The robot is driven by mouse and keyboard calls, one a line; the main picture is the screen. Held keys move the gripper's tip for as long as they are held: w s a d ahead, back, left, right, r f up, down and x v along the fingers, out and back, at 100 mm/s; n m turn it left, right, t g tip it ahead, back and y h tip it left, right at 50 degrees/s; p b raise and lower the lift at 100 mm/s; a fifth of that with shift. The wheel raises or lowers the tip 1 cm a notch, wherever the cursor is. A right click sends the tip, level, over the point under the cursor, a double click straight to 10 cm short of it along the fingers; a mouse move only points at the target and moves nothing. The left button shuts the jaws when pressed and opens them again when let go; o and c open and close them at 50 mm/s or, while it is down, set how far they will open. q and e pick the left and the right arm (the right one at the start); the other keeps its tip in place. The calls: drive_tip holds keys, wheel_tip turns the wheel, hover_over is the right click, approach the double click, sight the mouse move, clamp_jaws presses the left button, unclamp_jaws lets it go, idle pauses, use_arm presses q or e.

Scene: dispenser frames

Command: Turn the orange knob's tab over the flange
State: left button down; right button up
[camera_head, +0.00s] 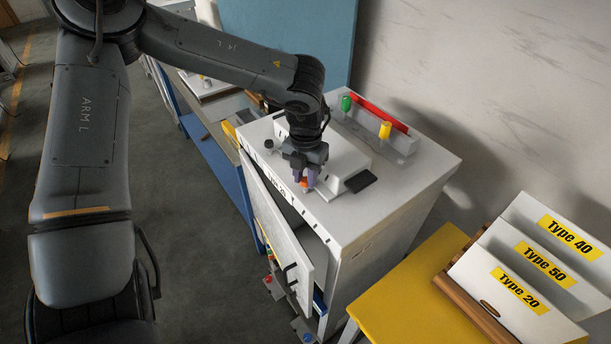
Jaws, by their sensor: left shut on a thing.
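The orange knob (304,184) sits on top of the white cabinet (412,186), close to its front edge. My left gripper (306,178) points down from above with its fingers at the knob, and it is shut on it. The fingers hide most of the knob, so I cannot tell how its tab lies. The flange cannot be made out under the gripper. My right gripper does not show.
A white box-like housing (343,160) stands right behind the gripper. A green knob (346,103), a yellow knob (385,130) and a red bar (380,112) are farther back. The cabinet door (285,235) stands ajar. A yellow table (400,310) with labelled bins is at right.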

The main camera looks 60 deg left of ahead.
sight(305, 180)
use_arm(q)
drive_tip(key=shift+m, duration=1.1)
drive_tip(key=c, duration=0.9)
unclamp_jaws()
drive_tip(key=shift+o, duration=0.2)
wheel_tip(305, 180, up, 11)
drive_tip(key=shift+s, duration=0.1)
